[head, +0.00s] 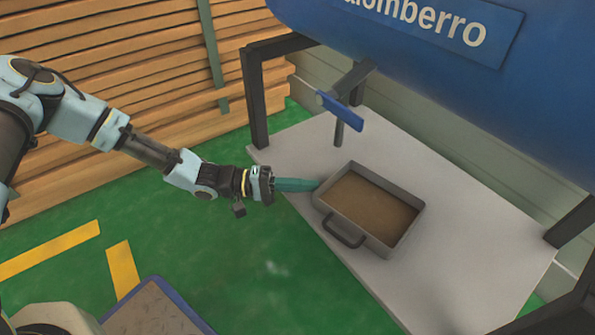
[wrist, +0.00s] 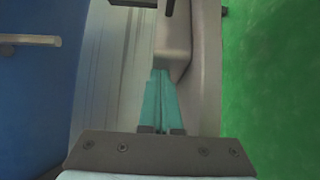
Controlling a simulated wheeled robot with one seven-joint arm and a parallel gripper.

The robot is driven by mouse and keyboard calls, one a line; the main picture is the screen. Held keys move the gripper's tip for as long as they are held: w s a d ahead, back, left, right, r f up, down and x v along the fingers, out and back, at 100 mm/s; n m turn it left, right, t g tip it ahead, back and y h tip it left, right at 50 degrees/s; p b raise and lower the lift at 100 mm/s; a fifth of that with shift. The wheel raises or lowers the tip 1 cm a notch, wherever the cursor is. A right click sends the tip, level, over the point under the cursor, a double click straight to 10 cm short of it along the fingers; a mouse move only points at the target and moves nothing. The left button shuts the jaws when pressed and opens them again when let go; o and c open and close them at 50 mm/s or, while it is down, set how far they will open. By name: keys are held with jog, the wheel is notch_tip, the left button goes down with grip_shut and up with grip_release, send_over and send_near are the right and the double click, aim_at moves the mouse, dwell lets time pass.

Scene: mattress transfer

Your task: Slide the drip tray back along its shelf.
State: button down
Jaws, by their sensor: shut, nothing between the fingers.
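The drip tray (head: 362,231) is a grey rectangular pan with a brown inside and a loop handle (head: 342,236) on its front side. It lies flat on the pale shelf (head: 440,285), near the shelf's front edge, below a blue-handled tap (head: 340,111). My gripper (head: 315,184) is at the tray's left end, with its teal fingers shut and empty, pointing right at the tray's left corner. I cannot tell whether the tips touch it. In the wrist view my gripper (wrist: 160,73) shows closed fingers close against pale grey surfaces; tray and shelf are hard to separate there.
A large blue tank (head: 440,70) overhangs the shelf on dark legs (head: 257,105). Stacked timber (head: 130,95) stands at the back left. Bare shelf lies right of and behind the tray. The green floor (head: 230,260) in front is open.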

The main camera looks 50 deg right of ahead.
aim_at(319, 202)
jog(key=s+p, duration=0.2)
jog(key=s, duration=0.1)
jog(key=s+a+p, duration=0.1)
jog(key=s+p, duration=0.1)
jog(key=s, duration=0.1)
jog(key=s+a+p, duration=0.1)
jog(key=s+p, duration=0.1)
jog(key=s, duration=0.1)
jog(key=shift+s+r, duration=0.25)
jog(key=shift+s+f+p, duration=0.2)
jog(key=shift+s+p, duration=0.2)
jog(key=shift+s, duration=0.15)
jog(key=shift+w, duration=0.35)
jog(key=w, duration=0.4)
jog(key=shift+w, duration=0.35)
jog(key=p+v, duration=0.1)
jog(key=v, duration=0.7)
jog(key=shift+w+a+p, duration=0.2)
jog(key=shift+a+p, duration=0.1)
jog(key=shift+p, duration=0.1)
